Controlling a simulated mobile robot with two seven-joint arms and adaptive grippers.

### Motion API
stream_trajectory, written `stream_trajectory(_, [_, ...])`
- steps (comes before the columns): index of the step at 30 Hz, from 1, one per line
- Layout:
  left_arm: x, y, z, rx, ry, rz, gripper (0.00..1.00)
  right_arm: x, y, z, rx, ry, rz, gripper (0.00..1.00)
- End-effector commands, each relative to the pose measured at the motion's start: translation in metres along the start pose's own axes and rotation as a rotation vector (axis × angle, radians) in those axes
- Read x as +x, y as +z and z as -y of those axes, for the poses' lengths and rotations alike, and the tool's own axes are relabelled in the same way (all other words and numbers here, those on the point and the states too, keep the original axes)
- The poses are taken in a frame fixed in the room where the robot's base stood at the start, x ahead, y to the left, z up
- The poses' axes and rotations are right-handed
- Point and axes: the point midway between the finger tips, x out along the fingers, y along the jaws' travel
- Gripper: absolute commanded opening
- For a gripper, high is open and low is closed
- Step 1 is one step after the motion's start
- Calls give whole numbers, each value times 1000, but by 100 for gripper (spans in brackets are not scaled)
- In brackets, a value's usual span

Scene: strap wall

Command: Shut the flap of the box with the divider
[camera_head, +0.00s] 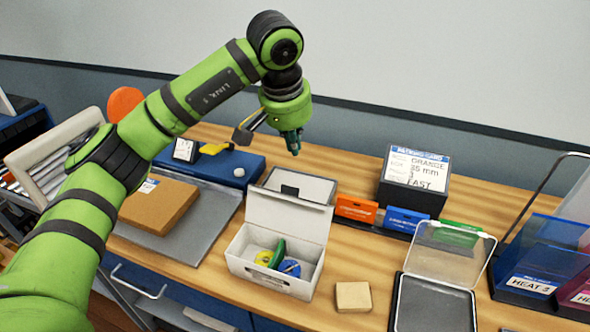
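A small white box (246,264) stands open on the wooden bench, with yellow, green and blue items (278,256) inside. Its white flap (287,216) stands up at the back edge. The items partly cover the inside, and I cannot make out a divider clearly. My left gripper (291,141) hangs in the air behind and above the box, pointing down and apart from the flap. Its fingers are too small and angled to tell whether they are open. My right gripper is not in view.
A pale open tray (318,185) with a dark patch lies behind the flap. A clear-lidded case (450,252) stands open at the right. A tan block (353,296) sits between. A brown carton (158,203) is left. A dark labelled box (413,181) and coloured packs are behind.

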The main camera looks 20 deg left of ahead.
Motion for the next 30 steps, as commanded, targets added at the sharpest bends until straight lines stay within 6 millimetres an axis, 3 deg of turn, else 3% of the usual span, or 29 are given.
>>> stream_trajectory(5, [13,0,4,4,-16,7,0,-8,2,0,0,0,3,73])
stream_trajectory(17, [94,1,4,3,-12,9,0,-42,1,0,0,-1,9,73])
stream_trajectory(24, [77,22,4,5,-10,2,0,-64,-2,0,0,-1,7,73])
stream_trajectory(30, [73,31,4,2,-10,1,0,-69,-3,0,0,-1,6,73])
